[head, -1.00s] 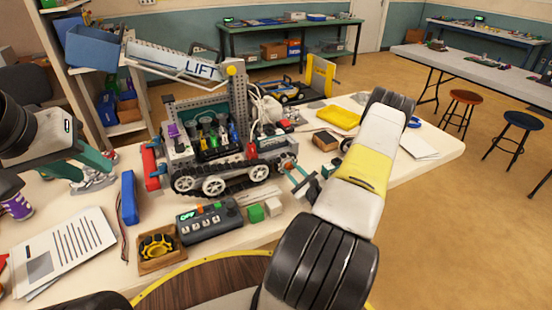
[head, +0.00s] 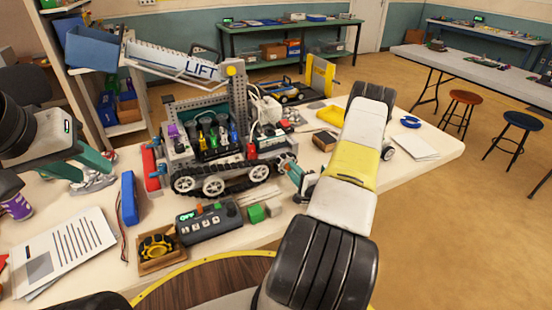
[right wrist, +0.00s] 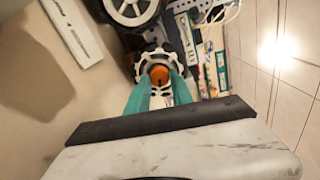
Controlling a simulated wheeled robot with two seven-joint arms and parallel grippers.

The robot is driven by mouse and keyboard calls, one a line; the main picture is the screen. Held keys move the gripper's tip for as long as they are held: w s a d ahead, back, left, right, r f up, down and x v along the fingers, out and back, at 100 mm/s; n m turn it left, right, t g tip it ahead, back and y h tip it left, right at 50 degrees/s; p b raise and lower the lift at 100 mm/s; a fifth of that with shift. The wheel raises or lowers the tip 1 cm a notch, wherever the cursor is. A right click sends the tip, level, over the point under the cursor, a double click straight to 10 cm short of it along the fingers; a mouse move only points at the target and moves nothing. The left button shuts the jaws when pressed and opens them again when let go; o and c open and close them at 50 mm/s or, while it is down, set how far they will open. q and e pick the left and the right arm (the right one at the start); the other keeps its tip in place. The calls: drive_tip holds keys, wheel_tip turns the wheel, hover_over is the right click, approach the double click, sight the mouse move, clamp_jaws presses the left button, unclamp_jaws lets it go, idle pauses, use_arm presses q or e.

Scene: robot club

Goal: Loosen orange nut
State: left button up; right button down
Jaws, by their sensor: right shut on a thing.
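The orange nut (right wrist: 159,75) sits at the centre of a white toothed wheel (right wrist: 148,62) in the right wrist view. In the head view this spot is at the right end of the tracked robot model (head: 220,150), and the nut is too small to make out. My right gripper (right wrist: 160,84) has its teal fingers on both sides of the nut and is shut on it. The gripper also shows in the head view (head: 293,175), partly behind my arm. My left gripper (head: 104,170) is over the table at the left, its fingers apart and empty.
A blue bar (head: 129,198) and papers (head: 72,248) lie left.

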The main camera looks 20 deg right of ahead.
drive_tip(key=shift+s+n, duration=0.1)
drive_tip(key=shift+n, duration=1.4)
drive_tip(key=shift+f, duration=0.1)
drive_tip(key=c, duration=1.1)
unclamp_jaws()
drive_tip(key=s, duration=0.7)
drive_tip(key=shift+s+d+r, duration=0.2)
drive_tip(key=shift+s+d, duration=0.05)
drive_tip(key=shift+s, duration=0.1)
